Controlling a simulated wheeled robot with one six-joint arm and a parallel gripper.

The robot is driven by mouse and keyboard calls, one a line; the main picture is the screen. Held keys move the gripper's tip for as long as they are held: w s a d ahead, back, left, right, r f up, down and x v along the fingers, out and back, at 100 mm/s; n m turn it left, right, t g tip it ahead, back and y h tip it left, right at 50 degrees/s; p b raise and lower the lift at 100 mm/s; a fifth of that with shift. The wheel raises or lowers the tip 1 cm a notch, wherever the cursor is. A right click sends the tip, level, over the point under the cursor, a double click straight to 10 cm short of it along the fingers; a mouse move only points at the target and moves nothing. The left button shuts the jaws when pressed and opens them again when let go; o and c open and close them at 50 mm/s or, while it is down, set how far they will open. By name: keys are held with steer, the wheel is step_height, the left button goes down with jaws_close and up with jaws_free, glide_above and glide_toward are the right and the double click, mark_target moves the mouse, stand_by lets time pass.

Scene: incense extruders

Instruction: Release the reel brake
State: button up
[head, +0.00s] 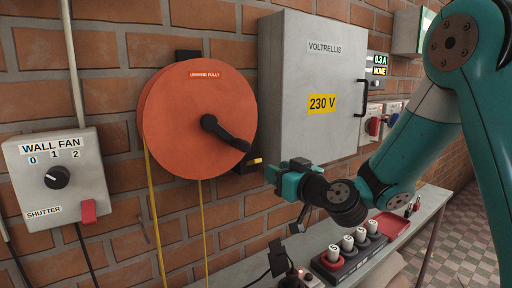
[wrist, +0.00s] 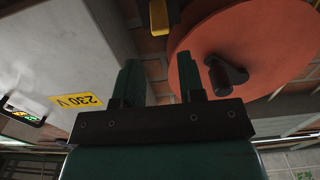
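The orange cable reel (head: 185,120) hangs on the brick wall, with a black crank (head: 225,133) and an "UNWIND FULLY" label. A small yellow-tipped lever (head: 255,161) on a black mount sticks out at its lower right; it looks like the reel brake. In the wrist view the yellow tip (wrist: 159,17) lies beyond the gap between my fingers, apart from them. My gripper (wrist: 160,75) is open and empty, its fingers spread. The reel (wrist: 240,45) also shows right of my fingers.
A grey "VOLTRELLIS" cabinet (head: 310,75) marked 230 V stands close above and right of my gripper. A wall fan switch box (head: 58,175) is at the left. Below, a bench (head: 235,273) carries a block of several white-topped knobs (head: 348,250) and a red tray (head: 390,226).

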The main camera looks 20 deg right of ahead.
mark_target(258, 160)
steer(key=p+x, duration=0.7)
steer(key=shift+w+a+r+p, duration=0.15)
steer(key=shift+w+r+p, duration=0.05)
steer(key=shift+w+p, duration=0.15)
steer(key=shift+w+a+f+p, duration=0.2)
steer(key=shift+w+f+p, duration=0.05)
steer(key=shift+w+p, duration=0.45)
steer(key=shift+f, duration=0.1)
steer(key=c, duration=0.6)
